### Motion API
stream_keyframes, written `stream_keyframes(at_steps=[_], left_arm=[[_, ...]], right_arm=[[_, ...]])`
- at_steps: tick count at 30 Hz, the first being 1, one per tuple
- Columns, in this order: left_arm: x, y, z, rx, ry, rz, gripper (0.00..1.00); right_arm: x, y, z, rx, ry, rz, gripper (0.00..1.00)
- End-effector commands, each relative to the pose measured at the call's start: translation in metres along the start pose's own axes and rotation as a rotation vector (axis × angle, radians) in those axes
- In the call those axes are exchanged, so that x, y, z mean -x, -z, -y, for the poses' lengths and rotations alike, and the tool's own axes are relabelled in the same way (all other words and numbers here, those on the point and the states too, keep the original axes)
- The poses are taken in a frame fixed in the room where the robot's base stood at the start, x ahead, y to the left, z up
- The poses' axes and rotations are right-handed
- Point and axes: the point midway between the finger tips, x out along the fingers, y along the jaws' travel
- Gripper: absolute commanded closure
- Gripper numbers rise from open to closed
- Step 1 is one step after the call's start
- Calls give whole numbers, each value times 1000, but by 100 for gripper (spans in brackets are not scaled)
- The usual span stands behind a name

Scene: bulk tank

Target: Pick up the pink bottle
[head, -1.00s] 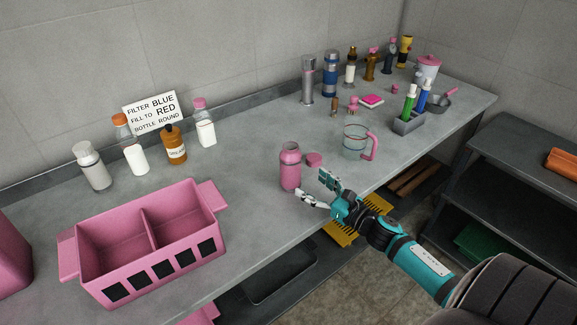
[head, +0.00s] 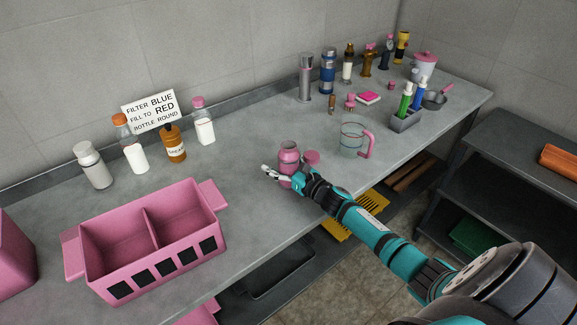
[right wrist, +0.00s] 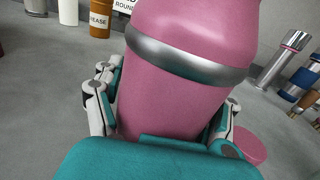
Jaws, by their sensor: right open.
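The pink bottle (head: 289,154) stands upright on the grey counter near its front edge. It fills the middle of the right wrist view (right wrist: 185,95), with a silver band around it. My right gripper (head: 284,174) is at the bottle's lower front. In the right wrist view its open fingers (right wrist: 165,110) lie on either side of the bottle; I cannot tell if they touch it. The arm and hand hide the bottle's lower part in the head view. A round pink lid (head: 311,157) lies on the counter just right of the bottle. My left gripper is not in view.
A clear jug with a pink handle (head: 353,139) stands to the right. A pink divided crate (head: 143,225) is at the left. Several bottles and a sign (head: 150,110) stand along the wall. The counter behind the pink bottle is clear.

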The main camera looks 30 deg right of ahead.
Motion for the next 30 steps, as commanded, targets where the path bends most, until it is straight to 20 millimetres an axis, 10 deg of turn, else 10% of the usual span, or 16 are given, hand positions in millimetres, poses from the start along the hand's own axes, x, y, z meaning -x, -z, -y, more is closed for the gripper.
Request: stream_keyframes(at_steps=[5, 22, 30], left_arm=[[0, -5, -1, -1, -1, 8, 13], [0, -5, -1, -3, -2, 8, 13], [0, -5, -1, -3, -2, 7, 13]], right_arm=[[0, 1, 0, -1, 0, -1, 27], [1, 1, 0, -1, 0, -1, 100], [1, 1, 0, -1, 0, -1, 100]])
